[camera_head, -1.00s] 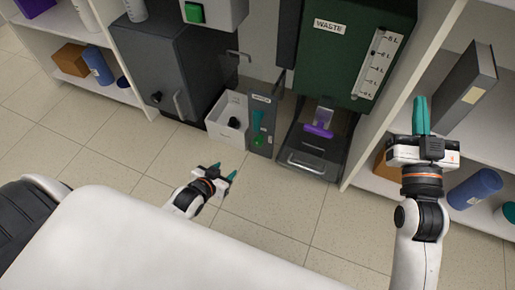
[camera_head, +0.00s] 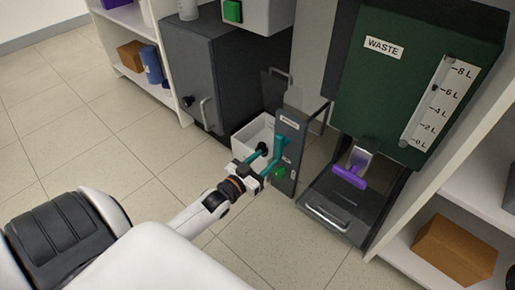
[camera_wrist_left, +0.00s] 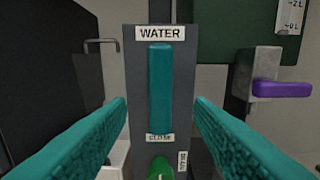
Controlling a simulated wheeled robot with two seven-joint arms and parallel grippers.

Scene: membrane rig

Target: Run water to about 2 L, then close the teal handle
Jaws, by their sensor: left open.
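The teal handle (camera_head: 281,146) is on the grey panel (camera_head: 288,125). In the left wrist view the handle (camera_wrist_left: 160,88) stands upright below the WATER label (camera_wrist_left: 160,33), with a smaller, partly legible label under it. My left gripper (camera_head: 264,160) is open in front of the panel. In its wrist view the two teal fingers (camera_wrist_left: 160,132) are spread to either side of the handle, with visible gaps. The green WASTE tank (camera_head: 385,75) carries a white scale (camera_head: 437,105) marked 0 to 8 L; I cannot read a level surely. My right gripper is out of view.
A white open bin (camera_head: 246,135) stands beside the panel, left of it. A purple handle (camera_head: 350,177) sits under the tank, above a dark tray (camera_head: 327,217). A green knob (camera_wrist_left: 160,167) is below the teal handle. Shelves flank both sides; the tiled floor in front is clear.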

